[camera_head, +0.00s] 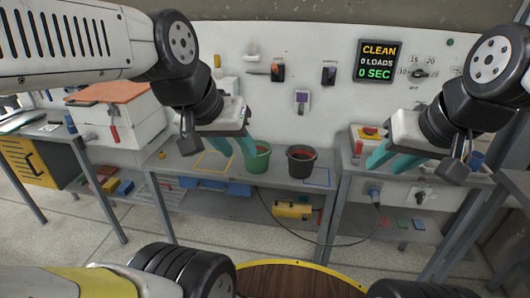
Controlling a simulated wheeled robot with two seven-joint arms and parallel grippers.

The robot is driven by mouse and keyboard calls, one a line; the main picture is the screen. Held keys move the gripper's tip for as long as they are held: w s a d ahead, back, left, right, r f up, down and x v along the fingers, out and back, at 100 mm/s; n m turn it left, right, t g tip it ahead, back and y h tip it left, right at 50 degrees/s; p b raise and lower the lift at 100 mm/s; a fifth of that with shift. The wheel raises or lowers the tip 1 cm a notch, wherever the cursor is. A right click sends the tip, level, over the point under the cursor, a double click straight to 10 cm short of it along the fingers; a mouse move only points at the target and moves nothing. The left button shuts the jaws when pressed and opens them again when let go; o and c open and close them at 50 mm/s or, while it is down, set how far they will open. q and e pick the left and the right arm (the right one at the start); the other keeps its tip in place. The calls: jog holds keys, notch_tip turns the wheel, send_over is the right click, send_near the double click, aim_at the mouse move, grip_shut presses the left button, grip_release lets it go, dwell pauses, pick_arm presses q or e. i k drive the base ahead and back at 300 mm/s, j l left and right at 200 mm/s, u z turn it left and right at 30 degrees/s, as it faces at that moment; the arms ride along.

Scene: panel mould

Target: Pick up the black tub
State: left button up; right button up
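The black tub (301,163) stands upright on the grey bench, just right of the picture's middle, with dark reddish contents or interior showing at its top. A green tub (257,160) stands close to its left. My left gripper (233,150) has its teal fingers apart and empty, with the fingertips in front of or near the green tub's left side; I cannot tell whether they touch it. My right gripper (390,163) has its teal fingers apart and empty, to the right of the black tub and apart from it.
The grey bench (185,164) has yellow and blue outlined squares on its top. A panel reading CLEAN, 0 LOADS, 0 SEC (379,61) hangs on the white wall. A white box with an orange top (108,95) is at the left. A yellow toolbox (292,210) sits on the lower shelf.

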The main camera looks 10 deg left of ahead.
aim_at(301, 158)
jog(key=i+j, duration=0.8)
jog(key=j, duration=0.15)
jog(key=l+z, duration=0.05)
